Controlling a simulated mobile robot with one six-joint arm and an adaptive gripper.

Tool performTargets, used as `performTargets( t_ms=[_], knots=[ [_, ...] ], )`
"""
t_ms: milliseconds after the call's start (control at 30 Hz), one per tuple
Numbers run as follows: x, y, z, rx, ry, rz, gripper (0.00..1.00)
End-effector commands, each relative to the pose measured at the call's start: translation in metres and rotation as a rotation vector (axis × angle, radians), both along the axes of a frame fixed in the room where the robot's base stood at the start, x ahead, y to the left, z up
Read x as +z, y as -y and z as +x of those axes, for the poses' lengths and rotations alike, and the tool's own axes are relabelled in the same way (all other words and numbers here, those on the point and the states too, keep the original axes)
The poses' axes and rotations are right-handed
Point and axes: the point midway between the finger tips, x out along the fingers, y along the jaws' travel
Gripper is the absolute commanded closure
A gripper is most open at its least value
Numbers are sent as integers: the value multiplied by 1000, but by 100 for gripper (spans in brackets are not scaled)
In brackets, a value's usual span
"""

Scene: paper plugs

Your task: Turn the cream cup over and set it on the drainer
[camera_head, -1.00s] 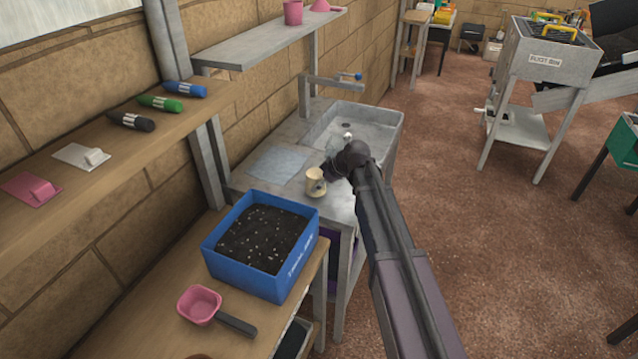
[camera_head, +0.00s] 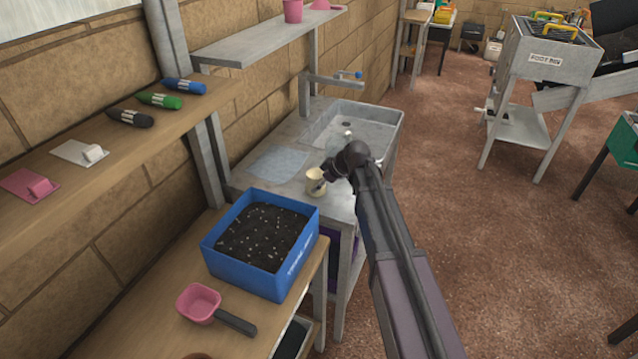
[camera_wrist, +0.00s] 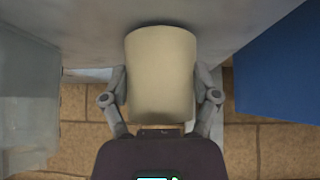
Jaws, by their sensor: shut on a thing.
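The cream cup (camera_head: 313,183) is at the near end of the grey sink counter, in front of the basin. In the wrist view the cup (camera_wrist: 160,75) fills the space between my two fingers. My gripper (camera_wrist: 160,98) is shut on its sides. In the head view my gripper (camera_head: 318,186) reaches the cup from the right, and my dark wrist hides part of the counter behind it. The cup looks about upright; whether its base touches the counter is unclear. A pale bluish flat patch (camera_head: 277,165), apparently the drainer, lies just left of the cup and is bare.
A blue box of soil (camera_head: 295,262) stands close in front of the cup. The sink basin (camera_head: 375,128) and tap (camera_head: 335,82) are behind. A pink scoop (camera_head: 199,303) lies on the wooden bench. A shelf (camera_head: 265,42) overhangs the counter's back left.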

Motion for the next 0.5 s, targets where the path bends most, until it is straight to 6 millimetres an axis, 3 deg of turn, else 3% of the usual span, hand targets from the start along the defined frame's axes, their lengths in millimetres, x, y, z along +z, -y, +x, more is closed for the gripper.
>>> performTargets(
  t_ms=[267,300,367,500],
  knots=[
    [-5,0,0,0,0,0,76],
    [-5,0,0,0,0,0,19],
    [-4,0,0,0,0,0,1],
    [-4,0,0,0,0,0,0]
  ],
)
